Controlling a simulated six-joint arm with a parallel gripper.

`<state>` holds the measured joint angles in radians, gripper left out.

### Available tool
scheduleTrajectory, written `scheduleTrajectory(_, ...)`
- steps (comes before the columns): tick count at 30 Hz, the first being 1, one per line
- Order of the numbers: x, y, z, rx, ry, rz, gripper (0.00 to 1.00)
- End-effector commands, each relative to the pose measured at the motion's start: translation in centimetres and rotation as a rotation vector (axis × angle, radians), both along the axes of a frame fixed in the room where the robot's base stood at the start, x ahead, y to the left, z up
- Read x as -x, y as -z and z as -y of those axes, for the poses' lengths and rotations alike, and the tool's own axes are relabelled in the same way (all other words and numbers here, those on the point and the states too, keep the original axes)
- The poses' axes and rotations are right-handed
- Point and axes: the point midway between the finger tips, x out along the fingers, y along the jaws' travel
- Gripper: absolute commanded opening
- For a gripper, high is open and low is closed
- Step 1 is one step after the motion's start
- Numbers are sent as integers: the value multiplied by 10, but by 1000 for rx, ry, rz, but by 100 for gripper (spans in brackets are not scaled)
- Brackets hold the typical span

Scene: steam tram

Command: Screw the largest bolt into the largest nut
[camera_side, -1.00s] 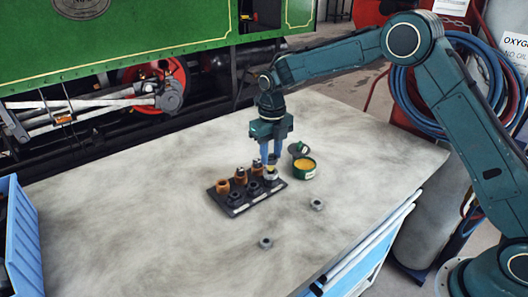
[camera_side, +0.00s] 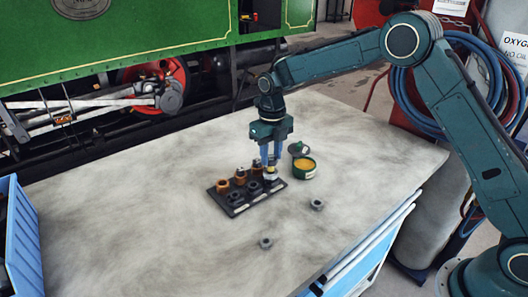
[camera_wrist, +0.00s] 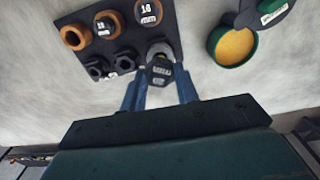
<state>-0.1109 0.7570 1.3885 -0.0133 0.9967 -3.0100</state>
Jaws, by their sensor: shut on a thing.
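My gripper (camera_side: 271,168) points down over the right front corner of the dark rack (camera_side: 240,206). In the wrist view its two blue fingers (camera_wrist: 160,88) are closed around a dark bolt head (camera_wrist: 161,72) with a pale label. A grey nut (camera_wrist: 158,47) sits in the rack's corner place just beyond the bolt head. The bolt is over or in this nut; its shank is hidden, so I cannot tell how deep it sits. Two dark nuts (camera_wrist: 97,67) (camera_wrist: 125,60) share that row. The other row has copper-coloured rings (camera_wrist: 75,37), at least two with labelled bolts (camera_wrist: 148,10).
An open green tin of yellow paste (camera_side: 304,167) stands right of the rack, with its dark lid (camera_side: 299,148) behind. Two loose grey nuts (camera_side: 317,204) (camera_side: 266,242) lie on the pale bench (camera_side: 150,225). A blue bin (camera_side: 18,240) stands at the left edge.

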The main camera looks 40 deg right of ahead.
Motion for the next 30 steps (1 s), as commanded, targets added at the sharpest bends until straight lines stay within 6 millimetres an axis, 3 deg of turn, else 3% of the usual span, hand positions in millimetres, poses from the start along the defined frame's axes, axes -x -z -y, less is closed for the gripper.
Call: scheduleTrajectory(30, 0, 11, 0, 0, 0, 0, 9)
